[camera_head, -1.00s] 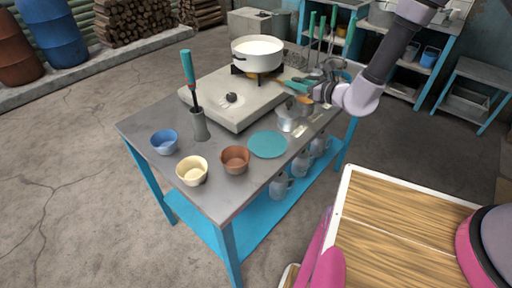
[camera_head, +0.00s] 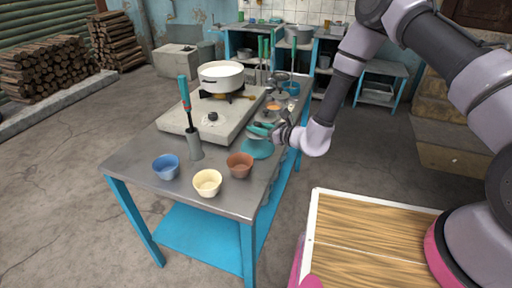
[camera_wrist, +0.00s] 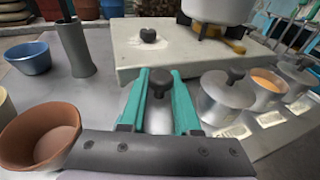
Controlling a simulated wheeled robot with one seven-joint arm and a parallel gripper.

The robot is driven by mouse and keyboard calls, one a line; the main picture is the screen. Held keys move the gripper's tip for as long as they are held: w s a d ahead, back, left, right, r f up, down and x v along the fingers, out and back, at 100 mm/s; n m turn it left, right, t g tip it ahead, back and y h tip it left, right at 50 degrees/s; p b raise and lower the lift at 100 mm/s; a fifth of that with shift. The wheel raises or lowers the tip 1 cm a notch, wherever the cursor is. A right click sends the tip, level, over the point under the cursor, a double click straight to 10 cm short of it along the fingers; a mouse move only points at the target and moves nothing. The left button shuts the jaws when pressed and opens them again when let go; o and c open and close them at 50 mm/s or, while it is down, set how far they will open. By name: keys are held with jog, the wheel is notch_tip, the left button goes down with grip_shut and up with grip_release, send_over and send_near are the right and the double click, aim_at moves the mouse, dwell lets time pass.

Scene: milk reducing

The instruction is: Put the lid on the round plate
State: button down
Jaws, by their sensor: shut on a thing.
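The lid is hard to make out in the head view. I cannot see the plate in the wrist view, and cannot tell the gap between lid and plate.
A stove (camera_head: 215,118) with a white pot (camera_head: 221,75) stands behind the plate. A brown bowl (camera_head: 240,166), a cream bowl (camera_head: 208,183) and a blue bowl (camera_head: 166,167) sit nearby. A lidded metal container (camera_wrist: 226,98) and an open one with orange contents (camera_wrist: 268,84) stand to the right.

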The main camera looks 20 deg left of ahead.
aim_at(257, 147)
jog(key=shift+f, duration=3.4)
jog(key=shift+f, duration=0.15)
jog(key=c, duration=0.6)
grip_release()
